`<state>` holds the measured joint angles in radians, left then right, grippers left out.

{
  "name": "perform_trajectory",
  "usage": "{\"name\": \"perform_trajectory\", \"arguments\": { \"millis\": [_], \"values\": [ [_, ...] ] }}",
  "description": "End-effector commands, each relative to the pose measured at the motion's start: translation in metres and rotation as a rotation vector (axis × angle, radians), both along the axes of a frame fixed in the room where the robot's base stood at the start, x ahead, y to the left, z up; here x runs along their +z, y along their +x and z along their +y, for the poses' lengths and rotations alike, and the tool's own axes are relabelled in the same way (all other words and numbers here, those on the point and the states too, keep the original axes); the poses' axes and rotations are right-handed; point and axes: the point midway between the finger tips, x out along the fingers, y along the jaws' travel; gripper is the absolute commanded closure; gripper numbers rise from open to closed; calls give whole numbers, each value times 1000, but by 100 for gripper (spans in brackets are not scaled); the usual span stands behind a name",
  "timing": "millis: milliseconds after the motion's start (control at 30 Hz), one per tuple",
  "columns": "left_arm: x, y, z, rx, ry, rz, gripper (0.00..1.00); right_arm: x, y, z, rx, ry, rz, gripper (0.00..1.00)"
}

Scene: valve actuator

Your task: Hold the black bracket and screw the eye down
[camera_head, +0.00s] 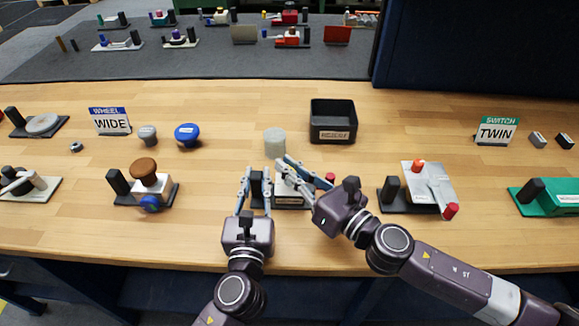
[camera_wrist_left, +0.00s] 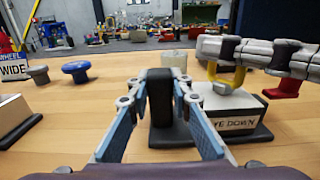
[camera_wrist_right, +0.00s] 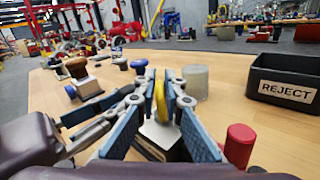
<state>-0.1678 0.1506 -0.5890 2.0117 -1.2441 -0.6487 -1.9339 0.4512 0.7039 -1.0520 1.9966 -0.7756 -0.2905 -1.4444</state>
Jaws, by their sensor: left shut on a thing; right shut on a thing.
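The black bracket (camera_wrist_left: 160,98) stands upright on a dark base beside a white block (camera_wrist_left: 232,105) whose partly hidden label reads "...E DOWN". My left gripper (camera_head: 257,183) is shut on the bracket, one finger on each side of it. The yellow eye (camera_wrist_right: 160,101) is a ring standing up from the top of the white block; it also shows in the left wrist view (camera_wrist_left: 213,72). My right gripper (camera_head: 284,168) is shut on the eye from above and the side. The eye's lower end is hard to see, so its depth cannot be told.
A red knob (camera_wrist_right: 238,145) sits close to the right gripper's fingers. A pale cylinder (camera_head: 275,142) stands just behind the fixture, and a black REJECT bin (camera_head: 333,121) behind to the right. Other fixtures stand left (camera_head: 150,177) and right (camera_head: 428,186).

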Motion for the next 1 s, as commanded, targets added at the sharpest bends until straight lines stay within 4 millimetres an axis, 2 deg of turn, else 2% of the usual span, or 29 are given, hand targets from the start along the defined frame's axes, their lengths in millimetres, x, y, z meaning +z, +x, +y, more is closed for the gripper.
{"name": "perform_trajectory", "arguments": {
  "millis": [33,600,1000],
  "values": [
    [-5,-1,-1,-1,1,9,100,1,-3,3,-21,6,1,100],
    [-5,-1,-1,-3,0,9,100,2,-2,3,-364,10,0,100],
    [-5,-1,-2,-4,0,10,100,3,-1,1,-431,8,-1,100]
  ]
}}
